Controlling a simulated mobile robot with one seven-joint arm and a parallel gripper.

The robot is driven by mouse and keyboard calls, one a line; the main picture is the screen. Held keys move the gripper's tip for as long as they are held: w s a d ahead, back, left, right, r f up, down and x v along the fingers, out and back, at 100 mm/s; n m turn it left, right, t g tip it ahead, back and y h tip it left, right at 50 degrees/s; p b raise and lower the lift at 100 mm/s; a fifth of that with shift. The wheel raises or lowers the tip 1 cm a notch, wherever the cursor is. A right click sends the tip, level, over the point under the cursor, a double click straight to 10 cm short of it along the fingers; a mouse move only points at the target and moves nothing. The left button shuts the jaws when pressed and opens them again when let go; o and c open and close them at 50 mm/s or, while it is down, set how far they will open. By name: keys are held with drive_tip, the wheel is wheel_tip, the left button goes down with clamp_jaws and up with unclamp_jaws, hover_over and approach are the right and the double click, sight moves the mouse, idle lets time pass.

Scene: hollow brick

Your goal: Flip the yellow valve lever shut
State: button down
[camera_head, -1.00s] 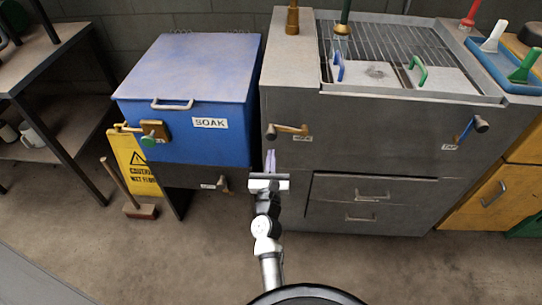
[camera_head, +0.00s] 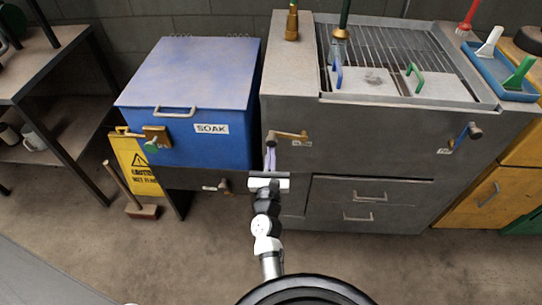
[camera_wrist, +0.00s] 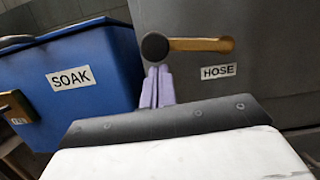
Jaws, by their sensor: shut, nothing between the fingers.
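The yellow-brown valve lever (camera_head: 290,135) is on the grey cabinet front, beside a HOSE label.
A blue SOAK bin (camera_head: 190,95) stands left of the cabinet, with a brass fitting (camera_head: 157,137) on its front. A blue lever (camera_head: 461,138) is at the cabinet's right. Drawers with handles (camera_head: 371,197) lie below. A yellow floor sign (camera_head: 133,163) stands at left.

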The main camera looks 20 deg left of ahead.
sight(275, 140)
drive_tip(key=shift+r+m, duration=0.3)
drive_tip(key=shift+m, duration=0.1)
drive_tip(key=shift+r+h, duration=0.15)
drive_tip(key=shift+h, duration=0.15)
drive_tip(key=shift+r+m+t+h+p, duration=0.15)
drive_tip(key=shift+r+m+h+p, duration=0.1)
drive_tip(key=shift+r+m+p, duration=0.5)
drive_tip(key=shift+r+m+t+h+p, duration=0.2)
drive_tip(key=shift+r+m, duration=0.25)
drive_tip(key=shift+m, duration=0.6)
wheel_tip(275, 140, up, 2)
drive_tip(key=m+h+p, duration=0.1)
drive_tip(key=m, duration=0.2)
drive_tip(key=shift+d+r, duration=0.15)
drive_tip(key=m, duration=0.1)
drive_tip(key=r+m+h+p, duration=0.1)
drive_tip(key=shift+w+d+r+m+p, duration=0.2)
drive_tip(key=shift+d+m+p, duration=0.1)
drive_tip(key=shift+m, duration=0.1)
drive_tip(key=w+d+r+m+g+h+p, duration=0.1)
drive_tip(key=d+r+m+p, duration=0.3)
drive_tip(key=m, duration=0.3)
drive_tip(key=shift+d+m+g, duration=0.35)
drive_tip(key=shift+d+m, duration=0.05)
drive_tip(key=shift+d, duration=0.05)
drive_tip(key=shift+w+h, duration=0.15)
drive_tip(key=shift+h, duration=0.1)
